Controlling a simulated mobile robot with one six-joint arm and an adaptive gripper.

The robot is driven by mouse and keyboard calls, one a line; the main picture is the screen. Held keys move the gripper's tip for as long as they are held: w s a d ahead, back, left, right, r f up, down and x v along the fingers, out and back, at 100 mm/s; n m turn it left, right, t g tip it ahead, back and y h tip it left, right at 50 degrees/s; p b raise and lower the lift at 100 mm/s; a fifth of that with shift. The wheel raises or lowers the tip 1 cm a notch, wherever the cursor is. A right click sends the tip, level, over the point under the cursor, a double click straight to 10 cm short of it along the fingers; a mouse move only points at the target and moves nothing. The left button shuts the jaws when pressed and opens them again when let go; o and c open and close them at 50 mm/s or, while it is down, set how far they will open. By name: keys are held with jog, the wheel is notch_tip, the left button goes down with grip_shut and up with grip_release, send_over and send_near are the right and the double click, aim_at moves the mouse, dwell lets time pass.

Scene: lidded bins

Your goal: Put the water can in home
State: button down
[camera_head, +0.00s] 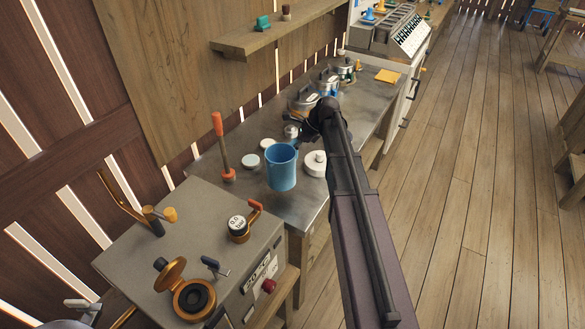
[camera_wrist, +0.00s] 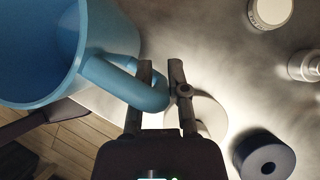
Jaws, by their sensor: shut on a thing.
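The water can is a blue open-topped can (camera_head: 281,170) over the near end of the metal table in the head view. It looks upright, and I cannot tell how far above the table it is. In the wrist view the can (camera_wrist: 70,55) fills the upper left, with its handle reaching between my fingers. My gripper (camera_wrist: 160,85) is shut on the handle. In the head view my gripper (camera_head: 303,141) is mostly hidden by my dark arm. No place marked as home can be made out.
A white lidded round thing (camera_head: 316,163) sits right of the can. Pale discs (camera_head: 250,161) and a red-handled tool (camera_head: 222,147) stand left. A grey machine box (camera_head: 190,250) with knobs is nearest. Floor (camera_head: 480,180) at right is clear.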

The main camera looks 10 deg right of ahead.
jog(key=shift+f+b, duration=1)
jog(key=shift+f, duration=0.4)
jog(key=shift+f+b, duration=1.85)
jog(key=shift+b, duration=0.05)
jog(key=shift+f, duration=0.15)
jog(key=c, duration=0.6)
grip_release()
jog(key=shift+c, duration=0.2)
jog(key=shift+r, duration=0.2)
jog(key=shift+d+r+p, duration=0.2)
jog(key=shift+r+p, duration=0.2)
jog(key=shift+p, duration=0.1)
jog(key=p+v, duration=0.9)
jog(key=v, duration=0.2)
